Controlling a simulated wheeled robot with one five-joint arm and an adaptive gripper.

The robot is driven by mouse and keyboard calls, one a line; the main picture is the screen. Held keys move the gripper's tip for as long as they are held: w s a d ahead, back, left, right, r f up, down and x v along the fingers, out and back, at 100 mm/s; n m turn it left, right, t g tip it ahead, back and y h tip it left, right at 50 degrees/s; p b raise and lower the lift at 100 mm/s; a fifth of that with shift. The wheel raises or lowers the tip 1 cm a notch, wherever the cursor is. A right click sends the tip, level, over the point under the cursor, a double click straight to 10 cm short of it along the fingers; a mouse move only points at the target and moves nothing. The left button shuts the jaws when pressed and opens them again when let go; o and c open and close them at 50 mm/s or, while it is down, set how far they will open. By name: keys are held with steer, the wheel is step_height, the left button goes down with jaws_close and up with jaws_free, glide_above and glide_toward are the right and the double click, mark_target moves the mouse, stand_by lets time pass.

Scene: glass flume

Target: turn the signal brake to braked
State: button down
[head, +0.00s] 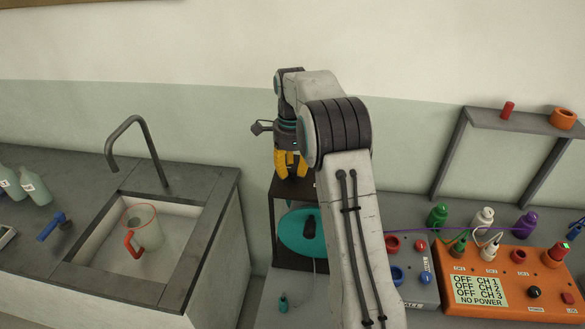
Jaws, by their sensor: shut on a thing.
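My gripper (289,163) hangs with its yellow fingers pointing down over the top of a dark stand (291,188). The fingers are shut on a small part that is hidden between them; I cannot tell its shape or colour. A teal rounded thing (292,238) with a dark handle-like piece (309,231) sits lower in the same stand, below the fingers and partly behind my arm. I cannot tell for sure which part is the signal brake, nor its setting.
A sink at left holds a clear jug (148,238) with a red handle.

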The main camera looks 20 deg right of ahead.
mark_target(290, 168)
steer(key=shift+s+a+f+m, duration=0.1)
steer(key=shift+f+m, duration=0.05)
steer(key=shift+m, duration=0.15)
steer(key=c, duration=1.4)
jaws_free()
steer(key=o, duration=0.3)
steer(key=shift+a, duration=0.15)
steer(key=shift+o, duration=1.1)
steer(key=shift+r, duration=0.25)
step_height(290, 168, up, 12)
steer(key=shift+f, duration=0.15)
